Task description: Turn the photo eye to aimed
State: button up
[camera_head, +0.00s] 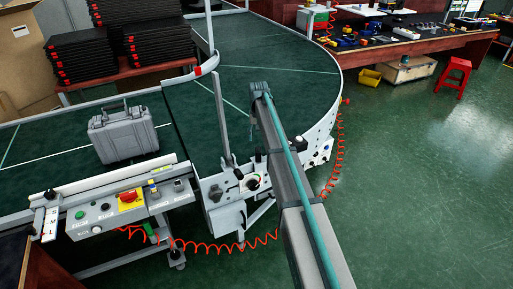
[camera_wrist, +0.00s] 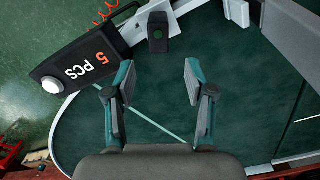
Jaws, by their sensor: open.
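In the head view I cannot make out the photo eye, and my arm crosses the middle and covers part of the conveyor edge.
A control panel (camera_head: 122,205) and red coiled hose (camera_head: 230,247) are at the near edge. Open floor (camera_head: 420,200) lies right.

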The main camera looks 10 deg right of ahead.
aim_at(258, 149)
jog(key=shift+s+f, duration=0.5)
notch_tip(258, 149, down, 10)
jog(key=p, duration=0.3)
jog(key=shift+r, duration=0.2)
